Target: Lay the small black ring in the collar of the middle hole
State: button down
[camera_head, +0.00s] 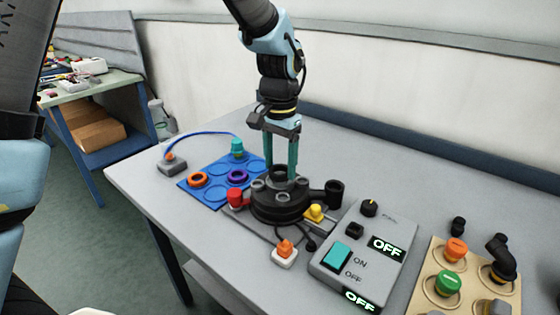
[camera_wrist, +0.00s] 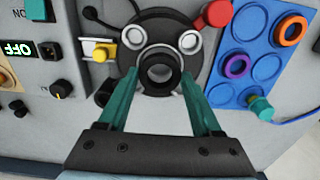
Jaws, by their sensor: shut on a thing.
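The round black tank top (camera_head: 281,208) stands on the table and also shows in the wrist view (camera_wrist: 160,28). It has two pale-rimmed side holes (camera_wrist: 133,38) (camera_wrist: 190,41), with the middle hole between them. My gripper (camera_head: 280,170) points straight down over the middle hole, its teal fingers apart. In the wrist view the fingertips (camera_wrist: 159,75) stand on both sides of the small black ring (camera_wrist: 160,74) and hold it. The ring is over or at the middle collar, which it and the fingers largely hide. I cannot tell whether it touches the collar.
A blue tray (camera_head: 208,190) with an orange ring (camera_head: 197,180), a purple ring (camera_head: 237,176) and a teal connector (camera_head: 237,148) lies left. A red knob (camera_head: 235,197) and yellow knob (camera_head: 314,212) flank the tank. A grey switch box (camera_head: 345,235) stands right.

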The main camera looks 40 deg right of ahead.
jog(key=shift+f, duration=0.8)
dwell(1.3)
grip_release()
dwell(0.3)
jog(key=shift+r, duration=0.1)
dwell(0.4)
notch_tip(320, 180, up, 7)
jog(key=p, duration=0.5)
dwell(0.5)
dwell(0.5)
